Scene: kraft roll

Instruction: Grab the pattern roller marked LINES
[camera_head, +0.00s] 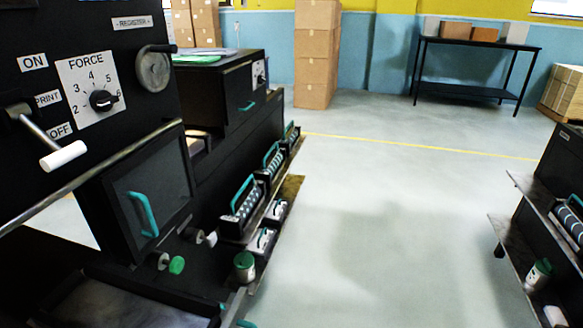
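Several pattern rollers with teal handles stand in a row on the ledge along the black machine's right side. The nearest roller (241,206) has a dark body with pale marks; a second roller (271,164) and a third roller (291,137) sit farther back. Another striped roller (570,224) is partly cut off on the rack at the right edge. Any marking on the rollers is too small to read, so I cannot tell which is LINES. Neither of my grippers is identifiable in view.
The black machine (60,200) with a FORCE dial (90,88) and white-tipped lever (63,155) fills the left. A green-lidded jar (244,266) stands low beside it. Open floor (390,220) separates it from the right rack (513,255). Stacked boxes (316,70) and a table (475,44) stand behind.

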